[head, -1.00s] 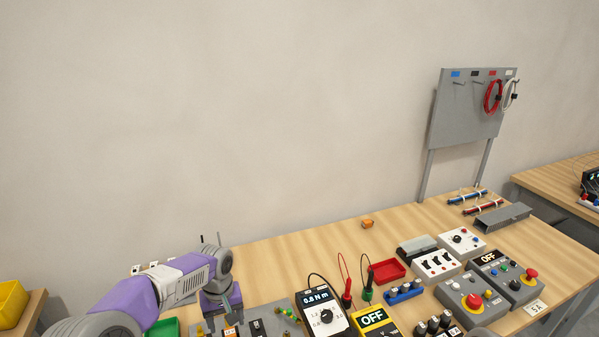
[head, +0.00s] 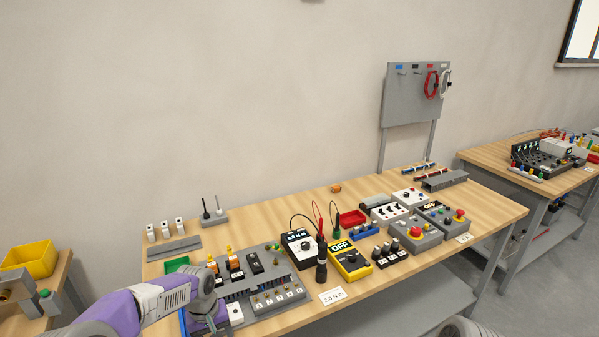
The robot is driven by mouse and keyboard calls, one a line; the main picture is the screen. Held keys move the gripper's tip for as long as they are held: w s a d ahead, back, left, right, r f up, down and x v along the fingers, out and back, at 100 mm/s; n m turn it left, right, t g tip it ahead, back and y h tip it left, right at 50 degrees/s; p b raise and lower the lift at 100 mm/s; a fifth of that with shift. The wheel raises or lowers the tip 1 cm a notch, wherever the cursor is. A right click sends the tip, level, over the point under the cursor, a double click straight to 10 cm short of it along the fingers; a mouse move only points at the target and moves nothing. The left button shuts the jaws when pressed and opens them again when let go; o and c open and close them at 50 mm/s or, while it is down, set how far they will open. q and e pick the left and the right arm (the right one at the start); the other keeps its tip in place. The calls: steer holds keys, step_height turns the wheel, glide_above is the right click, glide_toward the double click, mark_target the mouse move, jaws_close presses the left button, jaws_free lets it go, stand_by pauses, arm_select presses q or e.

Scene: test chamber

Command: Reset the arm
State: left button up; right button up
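My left arm, purple and grey, comes in from the lower left. Its wrist bends down over the left front of the workbench (head: 375,304), and my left gripper (head: 212,325) is at the bottom edge, beside the grey terminal panel (head: 268,303). Its fingers are mostly hidden or cut off, so I cannot tell whether they are open or whether they touch anything. My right gripper is out of view; a rounded grey part, perhaps of my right arm, shows at the bottom edge right of the middle.
The bench holds a black-and-white meter (head: 300,248), a yellow OFF unit (head: 349,262), a red tray (head: 353,218) and control boxes (head: 415,236). A pegboard (head: 412,93) stands behind. A yellow bin (head: 30,259) is at left, a second bench (head: 490,155) at right. Floor shows between the benches.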

arm_select(q)
steer(key=s+d+f+m+h, duration=0.1)
steer(key=s+d+f, duration=0.2)
steer(key=f, duration=0.3)
steer(key=s+d+f+h+b, duration=0.1)
steer(key=s+d+f, duration=0.2)
steer(key=f, duration=0.4)
steer(key=s+d+f+m+h, duration=0.1)
steer(key=s+d+f, duration=0.2)
steer(key=f, duration=0.3)
steer(key=s+d+f, duration=0.2)
steer(key=s+f, duration=0.4)
steer(key=s, duration=0.5)
steer(key=shift+s+d+f+b, duration=0.25)
steer(key=shift+d+f+b, duration=0.05)
steer(key=shift+f+b, duration=0.05)
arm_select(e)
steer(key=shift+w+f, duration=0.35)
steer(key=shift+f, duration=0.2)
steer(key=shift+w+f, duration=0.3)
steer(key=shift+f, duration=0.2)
